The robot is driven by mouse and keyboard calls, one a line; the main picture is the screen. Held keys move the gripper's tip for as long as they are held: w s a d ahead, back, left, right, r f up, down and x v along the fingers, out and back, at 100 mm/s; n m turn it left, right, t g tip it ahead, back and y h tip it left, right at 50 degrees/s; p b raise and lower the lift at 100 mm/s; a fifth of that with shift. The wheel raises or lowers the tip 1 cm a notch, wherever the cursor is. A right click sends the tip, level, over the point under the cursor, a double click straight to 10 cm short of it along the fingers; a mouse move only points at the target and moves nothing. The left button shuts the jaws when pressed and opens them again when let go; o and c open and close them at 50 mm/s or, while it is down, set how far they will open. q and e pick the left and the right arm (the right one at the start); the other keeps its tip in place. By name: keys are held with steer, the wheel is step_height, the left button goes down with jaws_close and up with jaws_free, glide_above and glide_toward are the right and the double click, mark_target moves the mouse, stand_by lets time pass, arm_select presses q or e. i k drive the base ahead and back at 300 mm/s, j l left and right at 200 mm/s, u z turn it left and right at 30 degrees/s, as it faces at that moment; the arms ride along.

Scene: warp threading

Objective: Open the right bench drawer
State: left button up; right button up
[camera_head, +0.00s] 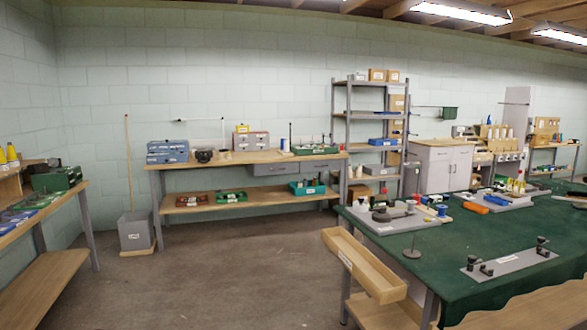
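The wooden bench (262,157) against the back wall has two grey drawer fronts under its top. The left one (270,169) and the right one (321,165) both look flush with the bench; they are too small to show a narrow gap. A shallow open wooden box (372,270) with a small white label juts out from the near left side of the green-topped table (440,262). I cannot tell whether it is a pulled-out drawer or a separate tray. Neither of my grippers is in view.
Brown floor (235,275) is clear between the left wooden bench (50,212) and the green-topped table. A grey bin (136,232) stands by the back bench's left end. A grey shelf rack (370,125) stands right of that bench. Fixtures and small parts sit on the green table.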

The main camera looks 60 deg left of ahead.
mark_target(333, 164)
steer(key=u, duration=1.95)
steer(key=i+j+u, duration=0.55)
steer(key=i, duration=0.25)
steer(key=i+j+u, duration=0.1)
steer(key=i+u, duration=0.2)
steer(key=i, duration=1.3)
steer(key=i+z, duration=0.15)
steer(key=i, duration=1)
steer(key=i+z, duration=0.25)
steer(key=i, duration=0.25)
steer(key=i+j+z, duration=0.15)
steer(key=i+z, duration=0.15)
steer(key=i, duration=0.25)
steer(key=i+z, duration=0.35)
steer(key=i, duration=0.15)
steer(key=i+z, duration=0.3)
steer(key=i, duration=0.2)
